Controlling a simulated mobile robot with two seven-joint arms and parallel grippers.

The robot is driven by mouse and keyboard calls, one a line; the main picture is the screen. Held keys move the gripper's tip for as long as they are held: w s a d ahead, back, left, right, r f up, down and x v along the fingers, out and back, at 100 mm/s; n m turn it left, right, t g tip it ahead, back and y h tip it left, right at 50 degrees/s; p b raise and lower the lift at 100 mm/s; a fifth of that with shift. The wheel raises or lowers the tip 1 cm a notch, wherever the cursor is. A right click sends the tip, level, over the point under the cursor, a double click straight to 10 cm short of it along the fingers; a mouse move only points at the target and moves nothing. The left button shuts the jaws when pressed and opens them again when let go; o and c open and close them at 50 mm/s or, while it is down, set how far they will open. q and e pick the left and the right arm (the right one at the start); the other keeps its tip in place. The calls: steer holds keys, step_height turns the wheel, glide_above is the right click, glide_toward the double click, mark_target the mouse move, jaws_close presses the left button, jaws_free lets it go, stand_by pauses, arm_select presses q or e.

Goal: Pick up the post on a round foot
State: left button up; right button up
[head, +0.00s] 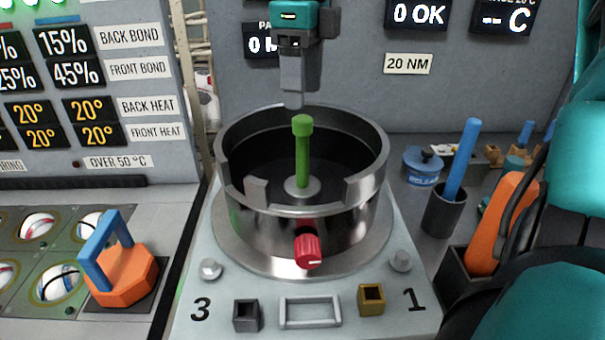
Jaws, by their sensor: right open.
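The post (302,160) is a green upright rod with a wider green cap. It stands on a pale grey round foot inside a dark-floored metal ring (365,197). My right gripper (293,102) hangs down from the top edge, with grey fingers below a teal body. Its fingertips appear just above and slightly left of the post's cap; the depth between them is hard to judge. It is open with nothing seen in it; the fingers overlap from this side. My left gripper is not in view.
The ring's wall has notches at the front, and a red knob (308,251) sticks out below. An orange block with a blue handle (122,275) stands left. A dark cup with a blue rod (447,208) and a blue lidded pot (423,168) stand right. Display panels rise behind.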

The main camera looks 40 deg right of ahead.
mark_target(302, 118)
step_height(302, 118, down, 7)
steer(key=shift+w+r, duration=0.1)
stand_by(0.3)
jaws_close()
stand_by(0.5)
